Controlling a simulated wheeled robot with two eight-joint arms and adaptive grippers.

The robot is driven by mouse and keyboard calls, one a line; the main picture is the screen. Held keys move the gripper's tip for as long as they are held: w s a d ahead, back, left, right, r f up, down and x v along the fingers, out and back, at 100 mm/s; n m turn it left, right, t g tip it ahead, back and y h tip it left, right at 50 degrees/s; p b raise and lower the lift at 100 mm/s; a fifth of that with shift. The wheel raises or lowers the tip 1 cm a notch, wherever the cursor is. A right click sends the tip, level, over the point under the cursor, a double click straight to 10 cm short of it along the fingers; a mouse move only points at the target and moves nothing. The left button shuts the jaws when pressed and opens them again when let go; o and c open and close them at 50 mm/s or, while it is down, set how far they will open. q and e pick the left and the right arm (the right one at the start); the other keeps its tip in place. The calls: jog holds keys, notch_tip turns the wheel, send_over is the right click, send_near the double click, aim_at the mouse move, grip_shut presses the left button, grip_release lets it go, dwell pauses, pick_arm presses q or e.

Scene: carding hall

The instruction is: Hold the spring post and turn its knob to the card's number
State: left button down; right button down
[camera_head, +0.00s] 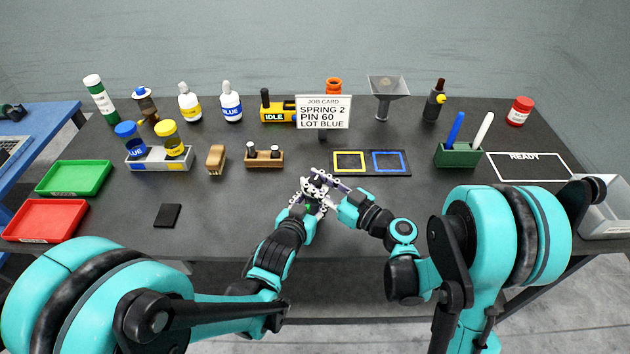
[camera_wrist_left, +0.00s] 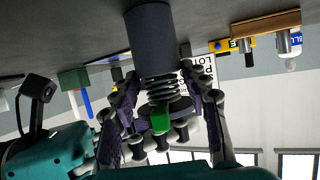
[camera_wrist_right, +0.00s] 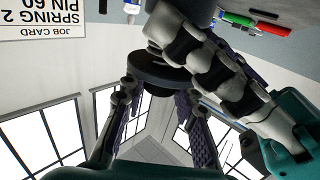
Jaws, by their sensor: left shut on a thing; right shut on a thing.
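The spring post (camera_wrist_left: 152,40) is a dark upright cylinder with a metal coil (camera_wrist_left: 160,88) and a dark round knob (camera_wrist_right: 158,72). A green part (camera_wrist_left: 161,121) shows at the knob in the left wrist view. My left gripper (camera_head: 311,192) is shut on the post, its fingers either side of it. My right gripper (camera_head: 326,182) is shut on the knob, close against the left one. In the head view the grippers hide most of the post. The knob's setting cannot be read. The job card (camera_head: 323,111) reads SPRING 2, PIN 60, LOT BLUE.
Behind the grippers lie a wooden block with pegs (camera_head: 264,160) and a dark tray with yellow and blue squares (camera_head: 398,171). A yellow unit reading IDLE (camera_head: 278,116) stands farther back. A green pen holder (camera_head: 458,156) is at right, a black pad (camera_head: 167,215) at left.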

aim_at(315, 180)
jog(key=shift+m+t+h, duration=0.5)
jog(key=shift+t, duration=0.1)
jog(key=c, duration=1.2)
grip_release()
jog(key=shift+o, duration=0.2)
notch_tip(315, 180, up, 10)
